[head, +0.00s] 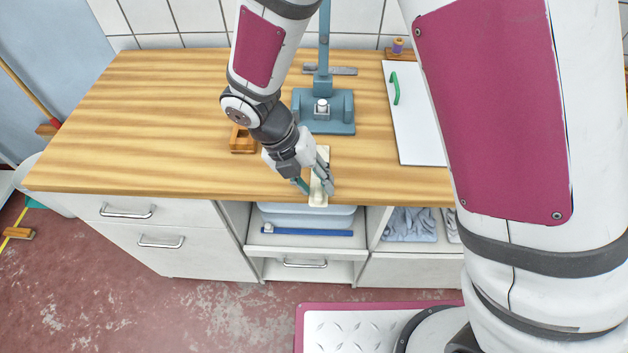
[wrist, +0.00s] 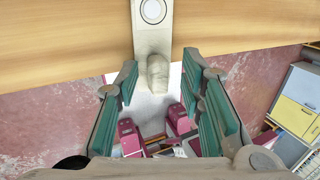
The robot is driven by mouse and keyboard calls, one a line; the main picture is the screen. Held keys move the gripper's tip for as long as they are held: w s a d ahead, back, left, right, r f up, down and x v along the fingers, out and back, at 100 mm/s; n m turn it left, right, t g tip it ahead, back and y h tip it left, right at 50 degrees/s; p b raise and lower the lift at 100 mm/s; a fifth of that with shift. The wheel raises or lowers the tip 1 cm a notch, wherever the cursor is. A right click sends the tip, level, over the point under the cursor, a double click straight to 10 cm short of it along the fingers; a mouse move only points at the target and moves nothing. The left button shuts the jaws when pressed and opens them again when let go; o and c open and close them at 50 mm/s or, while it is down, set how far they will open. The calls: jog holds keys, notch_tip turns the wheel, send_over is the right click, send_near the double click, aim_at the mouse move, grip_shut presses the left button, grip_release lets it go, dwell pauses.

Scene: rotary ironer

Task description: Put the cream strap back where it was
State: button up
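The cream strap (head: 318,198) lies on the wooden worktop at its front edge, below the blue-grey stand. In the wrist view the strap (wrist: 152,40) shows a white round disc and a rounded cream end that reaches past the worktop edge. My gripper (head: 314,185) is over the front edge, with one finger on each side of the strap. In the wrist view my gripper (wrist: 160,78) is open, and the rounded end sits between the fingertips with a visible gap on both sides. My gripper hides part of the strap in the head view.
A blue-grey stand (head: 325,124) is close behind the strap. A small wooden block (head: 243,140) lies to the left, and a white board (head: 415,130) with a green handle to the right. Open shelves below hold a blue-grey bin (head: 300,216) and grey cloths (head: 410,225). The left worktop is clear.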

jog(key=v, duration=1.2)
jog(key=s+d+r+m+t+y, duration=0.1)
jog(key=s+d+r+m+y, duration=0.15)
jog(key=d+r+m, duration=1.1)
jog(key=s+d+m+t+y, duration=0.1)
jog(key=s+d+m, duration=0.3)
jog(key=m, duration=0.7)
jog(key=s+d+r+m+t+y, duration=0.1)
jog(key=s+d+m+t, duration=0.2)
jog(key=m, duration=0.8)
jog(key=s+d+b, duration=0.1)
jog(key=s+d, duration=0.1)
jog(key=d, duration=0.1)
jog(key=shift+d+r, duration=0.35)
